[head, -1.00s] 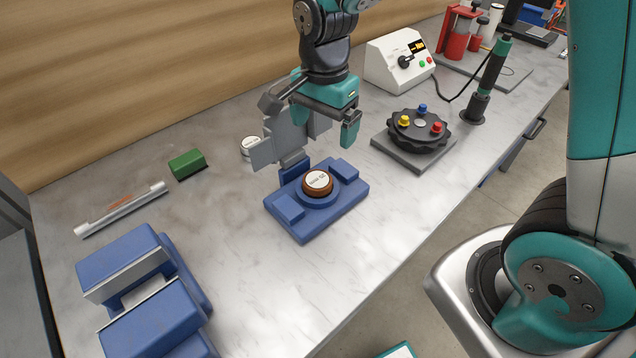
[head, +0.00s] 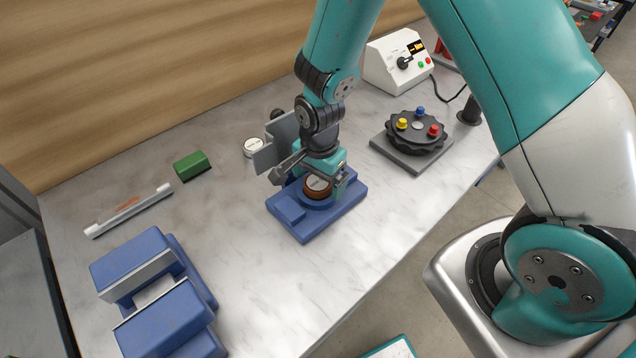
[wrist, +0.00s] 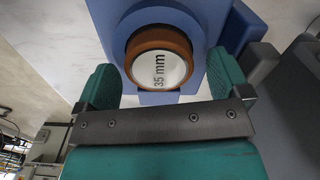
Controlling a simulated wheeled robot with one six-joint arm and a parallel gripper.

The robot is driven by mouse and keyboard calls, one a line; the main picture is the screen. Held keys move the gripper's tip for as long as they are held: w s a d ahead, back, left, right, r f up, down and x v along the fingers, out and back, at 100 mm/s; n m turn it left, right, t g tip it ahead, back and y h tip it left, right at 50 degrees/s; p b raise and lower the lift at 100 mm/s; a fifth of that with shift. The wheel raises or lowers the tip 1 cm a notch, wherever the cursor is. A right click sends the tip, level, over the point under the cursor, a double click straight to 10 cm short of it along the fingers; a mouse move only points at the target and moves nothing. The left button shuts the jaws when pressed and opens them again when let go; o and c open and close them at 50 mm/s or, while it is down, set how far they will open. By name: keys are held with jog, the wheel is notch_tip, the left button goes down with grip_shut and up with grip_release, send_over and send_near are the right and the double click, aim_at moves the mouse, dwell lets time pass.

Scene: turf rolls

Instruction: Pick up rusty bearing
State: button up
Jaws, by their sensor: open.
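The rusty bearing (head: 318,187) is a brown ring with a white face, seated in a blue fixture (head: 290,209) on the bench. My gripper (head: 317,180) is over the fixture, right by the bearing. In the wrist view my gripper (wrist: 159,80) is open, with one teal finger on each side, and the bearing lies ahead between them. I cannot tell whether the fingers touch it.
A white round piece (head: 254,147) and a green block (head: 192,165) lie behind left. A blue vise (head: 160,318) stands front left, a white ruler-like bar (head: 128,210) at left. A black knobbed dial (head: 416,135) and white control box (head: 397,62) stand right.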

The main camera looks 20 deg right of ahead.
jog(key=shift+f, duration=0.1)
jog(key=shift+c, duration=0.3)
jog(key=c, duration=1.1)
jog(key=shift+r, duration=0.2)
